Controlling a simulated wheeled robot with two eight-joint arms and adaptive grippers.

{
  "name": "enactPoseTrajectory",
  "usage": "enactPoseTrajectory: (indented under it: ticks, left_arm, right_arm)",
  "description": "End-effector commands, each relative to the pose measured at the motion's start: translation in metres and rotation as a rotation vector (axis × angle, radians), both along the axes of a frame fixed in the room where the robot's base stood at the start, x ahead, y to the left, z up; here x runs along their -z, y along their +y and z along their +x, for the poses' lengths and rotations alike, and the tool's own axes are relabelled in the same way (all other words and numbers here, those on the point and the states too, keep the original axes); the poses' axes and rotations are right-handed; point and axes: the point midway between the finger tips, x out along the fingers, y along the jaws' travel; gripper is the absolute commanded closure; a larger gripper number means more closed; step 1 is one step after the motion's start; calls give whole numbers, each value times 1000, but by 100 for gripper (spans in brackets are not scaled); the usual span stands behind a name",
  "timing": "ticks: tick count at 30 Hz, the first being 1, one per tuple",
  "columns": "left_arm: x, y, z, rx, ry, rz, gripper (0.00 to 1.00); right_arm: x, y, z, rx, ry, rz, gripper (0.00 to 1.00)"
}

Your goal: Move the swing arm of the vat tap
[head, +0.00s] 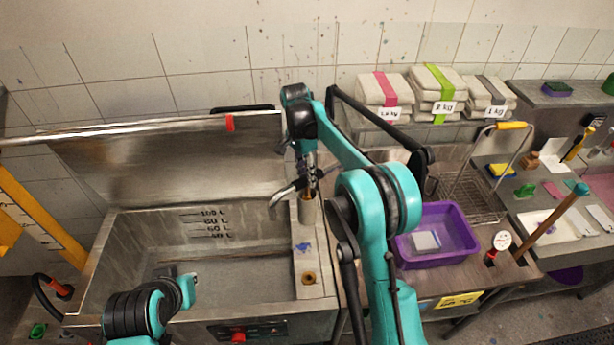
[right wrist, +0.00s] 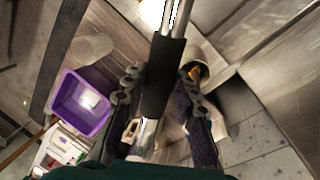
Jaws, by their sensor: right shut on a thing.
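The vat tap (head: 306,212) stands on the right rim of the steel vat (head: 318,290). Its bent metal swing arm (head: 280,197) points left, with its outlet over the vat's right part. My right gripper (head: 308,182) reaches down onto the tap from above and hides part of it. In the right wrist view, a black sleeve on a metal tube (right wrist: 165,75) lies between the fingers of my right gripper (right wrist: 160,110), which is shut on it. My left arm is low at the left, over the vat's front; its gripper end (head: 186,288) is too unclear to read.
The vat's lid (head: 170,160) stands open behind. A purple tub (head: 462,238) sits on the bench at right, beside a wire basket (head: 465,195). Labelled sacks (head: 435,88) fill the shelf behind. A yellow ladder-like frame (head: 40,215) stands at left. The vat's inside looks clear.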

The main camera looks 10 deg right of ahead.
Motion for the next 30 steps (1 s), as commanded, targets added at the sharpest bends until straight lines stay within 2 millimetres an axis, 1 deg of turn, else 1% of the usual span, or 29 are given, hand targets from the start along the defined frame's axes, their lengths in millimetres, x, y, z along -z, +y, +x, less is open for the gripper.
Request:
enactPoseTrajectory:
  ticks: [3, 4, 5, 6, 15, 17, 19, 23, 27, 30]
  left_arm:
    - [0, 0, 0, 0, 0, 0, 100]
    - [0, 0, 0, 0, 0, 0, 100]
    - [0, 0, 0, 0, 0, 0, 100]
    - [0, 0, 0, 0, 0, 0, 100]
    - [0, 0, 0, 0, 0, 0, 100]
    - [0, 0, 0, 0, 0, 0, 100]
    - [0, 0, 0, 0, 0, 0, 100]
    - [0, 0, 0, 0, 0, 0, 100]
    - [0, 0, 0, 0, 0, 0, 100]
    - [0, 0, 0, 0, 0, 0, 100]
  right_arm:
    - [-1, -1, 0, -1, -1, -3, 100]
    - [-1, -1, 0, -1, -1, -3, 69]
    - [-1, -1, 0, -1, -1, -3, 61]
    - [-1, -1, 0, 0, -1, -2, 51]
    - [-1, -1, 0, -1, 0, -1, 50]
    - [-3, 0, 0, -1, 0, -1, 50]
    - [-10, 0, 2, -1, 0, -1, 50]
    - [-32, 2, 6, -1, 0, -1, 50]
    - [-64, 5, 12, -1, 0, -1, 50]
    - [-84, 6, 16, -1, 0, -1, 50]
